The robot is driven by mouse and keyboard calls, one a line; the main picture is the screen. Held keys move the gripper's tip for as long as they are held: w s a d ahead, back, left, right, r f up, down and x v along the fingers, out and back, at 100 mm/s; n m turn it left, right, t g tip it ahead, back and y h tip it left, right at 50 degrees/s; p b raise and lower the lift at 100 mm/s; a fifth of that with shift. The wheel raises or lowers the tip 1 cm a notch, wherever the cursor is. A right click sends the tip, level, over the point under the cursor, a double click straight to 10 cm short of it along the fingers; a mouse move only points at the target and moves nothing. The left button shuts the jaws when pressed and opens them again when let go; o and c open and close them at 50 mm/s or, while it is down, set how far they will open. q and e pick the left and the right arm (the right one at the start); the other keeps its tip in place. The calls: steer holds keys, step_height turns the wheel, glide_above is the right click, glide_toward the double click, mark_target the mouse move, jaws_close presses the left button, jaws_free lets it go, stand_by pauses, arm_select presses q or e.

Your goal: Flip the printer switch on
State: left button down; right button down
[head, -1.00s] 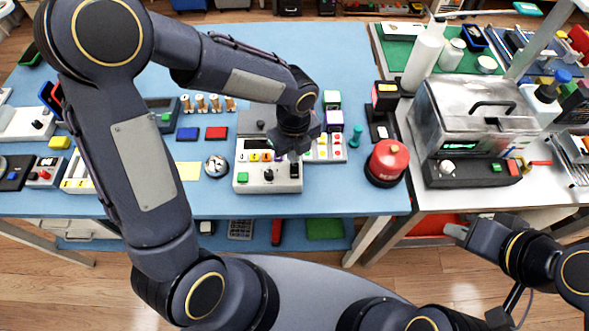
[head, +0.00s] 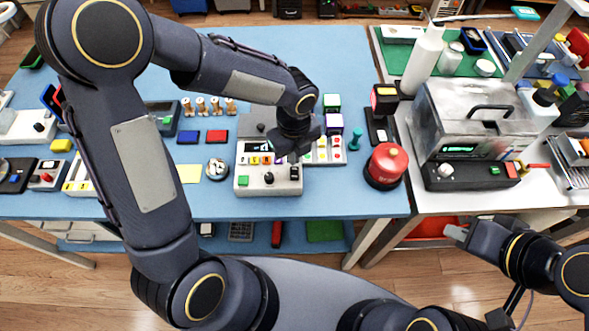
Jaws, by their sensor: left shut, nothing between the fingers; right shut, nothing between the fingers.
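A white and grey boxy device (head: 268,185), seemingly the printer, sits near the front edge of the blue table. Its front panel has a green button (head: 243,181), a dark knob (head: 268,178) and a small dark switch (head: 294,173) at the right. I cannot tell which way the switch is set. My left gripper (head: 293,154) is shut and empty, pointing down just behind the switch over the device's right side. I cannot tell whether it touches. It hides part of the device's top. My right gripper (head: 457,233) is shut and empty, away at the lower right, in front of the side table.
A panel with coloured buttons (head: 322,150) stands close on the right. A red round canister (head: 386,165) stands further right. A metal-lidded machine (head: 470,115) stands on the white table.

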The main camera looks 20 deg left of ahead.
arm_select(q)
step_height(320, 180, up, 5)
steer(key=p, duration=0.4)
steer(key=shift+r, duration=0.2)
stand_by(0.3)
steer(key=s+a+r+n+t+h, duration=0.2)
steer(key=s+a+r+n, duration=0.2)
steer(key=n, duration=1)
steer(key=s+a+r+n+t+h, duration=0.1)
steer(key=s+a+r+n+t, duration=0.2)
steer(key=s+a+r+n, duration=0.2)
steer(key=s+r+n, duration=0.3)
steer(key=s+n, duration=0.4)
steer(key=n, duration=0.2)
steer(key=shift+r+n+t+h, duration=0.3)
steer(key=shift+r+h, duration=0.05)
steer(key=shift+h, duration=0.05)
